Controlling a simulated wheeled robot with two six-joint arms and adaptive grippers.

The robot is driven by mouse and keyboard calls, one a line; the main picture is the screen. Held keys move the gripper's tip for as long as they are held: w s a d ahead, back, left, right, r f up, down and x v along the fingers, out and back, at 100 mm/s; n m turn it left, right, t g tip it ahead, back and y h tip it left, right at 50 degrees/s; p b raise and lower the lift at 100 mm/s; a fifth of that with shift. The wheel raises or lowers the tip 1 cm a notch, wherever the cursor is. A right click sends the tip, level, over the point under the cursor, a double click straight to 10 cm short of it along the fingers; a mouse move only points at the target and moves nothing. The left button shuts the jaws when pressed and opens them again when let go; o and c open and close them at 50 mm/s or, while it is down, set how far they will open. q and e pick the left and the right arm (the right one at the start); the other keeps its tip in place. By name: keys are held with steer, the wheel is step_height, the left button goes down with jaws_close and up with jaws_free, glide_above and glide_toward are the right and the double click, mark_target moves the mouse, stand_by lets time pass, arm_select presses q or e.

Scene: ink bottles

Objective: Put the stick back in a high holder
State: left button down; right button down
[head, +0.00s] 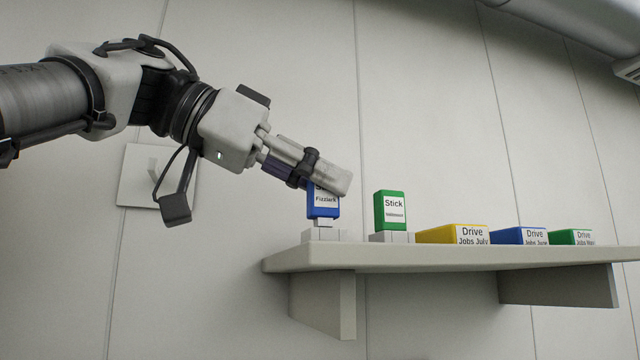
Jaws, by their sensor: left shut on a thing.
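A blue stick (323,212) with a white label reading "Fizzlark" is upright in my left gripper (325,183), which is shut on its upper part. A short pale plug shows below its blue body, right over a small white holder (322,236) on the high shelf. I cannot tell whether the plug tip is inside the holder or just above it. A green stick (390,212) labelled "Stick" stands upright in a second white holder (391,237), its body down against the holder. My right gripper is not in view.
The shelf (440,257) is on a panelled wall. Right of the green stick lie a yellow box (452,232), a blue box (519,236) and a green box (570,237) with "Drive Jobs" labels. A white wall plate (135,180) is behind my left arm.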

arm_select(q)
steer(key=shift+f+b, duration=0.45)
steer(key=shift+f, duration=0.05)
stand_by(0.8)
steer(key=c, duration=1)
jaws_free()
steer(key=o, duration=0.5)
